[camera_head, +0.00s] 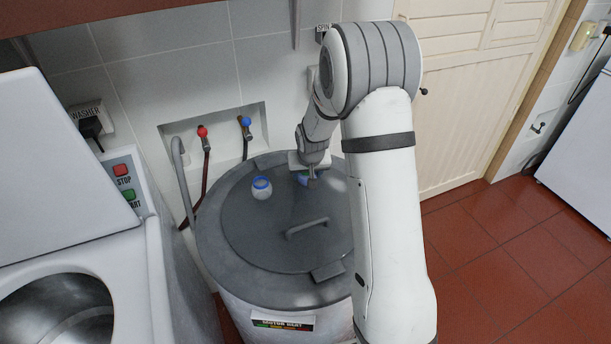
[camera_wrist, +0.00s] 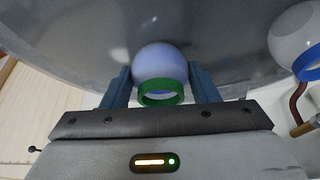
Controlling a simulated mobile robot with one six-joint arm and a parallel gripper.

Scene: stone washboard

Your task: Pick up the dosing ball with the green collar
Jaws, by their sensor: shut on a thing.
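The dosing ball with the green collar (camera_wrist: 160,68) sits between the two fingers of my gripper (camera_wrist: 160,88) in the wrist view. It is a pale bluish ball, and its green ring faces the palm. My gripper is shut on it, with a blue finger at each side. In the head view my gripper (camera_head: 308,178) is over the back of the round grey lid (camera_head: 255,220), and only a bit of the green-collared ball shows beside it. I cannot tell whether the ball touches the lid.
A white dosing ball with a blue collar (camera_head: 261,188) stands on the lid to the left of my gripper. The lid's handle (camera_head: 307,228) is in front. Red and blue taps (camera_head: 202,131) and hoses are behind at the wall. An open white washer (camera_head: 75,290) stands at left.

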